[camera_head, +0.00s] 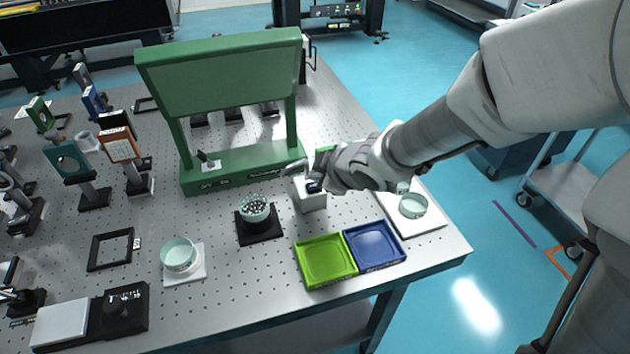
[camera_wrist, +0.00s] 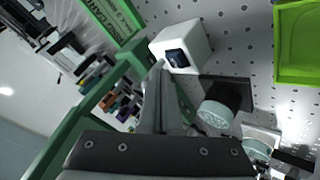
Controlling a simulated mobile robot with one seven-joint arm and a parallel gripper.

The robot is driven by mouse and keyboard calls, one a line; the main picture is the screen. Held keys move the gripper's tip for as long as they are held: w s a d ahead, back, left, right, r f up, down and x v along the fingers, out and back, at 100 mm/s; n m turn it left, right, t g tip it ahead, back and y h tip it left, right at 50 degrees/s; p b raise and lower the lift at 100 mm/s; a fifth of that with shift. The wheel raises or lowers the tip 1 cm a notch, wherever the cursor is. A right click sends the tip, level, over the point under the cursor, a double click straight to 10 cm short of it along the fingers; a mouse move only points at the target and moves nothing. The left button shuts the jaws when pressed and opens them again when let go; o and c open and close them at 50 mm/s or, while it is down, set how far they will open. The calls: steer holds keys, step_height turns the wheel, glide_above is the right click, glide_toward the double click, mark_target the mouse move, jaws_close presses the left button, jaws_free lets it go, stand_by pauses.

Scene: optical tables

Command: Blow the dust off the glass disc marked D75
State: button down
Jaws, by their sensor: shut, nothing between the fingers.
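Three pale glass pieces stand on the perforated table. One glass disc (camera_head: 180,254) lies on a white square plate at the front left. Another glass disc (camera_head: 413,205) lies on a white mat at the right. A glass piece with dotted marks (camera_head: 255,207) sits on a black base; it also shows in the wrist view (camera_wrist: 214,116). No D75 mark is readable. A white block (camera_head: 311,198) with a dark blue part stands beside the green frame; it also shows in the wrist view (camera_wrist: 190,45). My gripper (camera_head: 308,180) is shut and empty, close by this block; its fingers show in the wrist view (camera_wrist: 157,72).
A tall green frame (camera_head: 220,75) stands behind my gripper. Green (camera_head: 325,284) and blue (camera_head: 374,263) trays sit at the front right. Several post-mounted optics (camera_head: 68,160) fill the left. A black square frame (camera_head: 110,249) lies at the front left.

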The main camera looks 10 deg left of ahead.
steer(key=shift+f, duration=0.2)
steer(key=shift+f+b, duration=0.3)
steer(key=shift+b, duration=0.15)
steer(key=shift+f+b, duration=0.35)
steer(key=shift+f, duration=0.05)
stand_by(0.6)
stand_by(0.4)
steer(key=shift+r+p, duration=0.85)
step_height(320, 180, up, 5)
steer(key=p, duration=0.5)
steer(key=shift+r, duration=0.1)
stand_by(0.3)
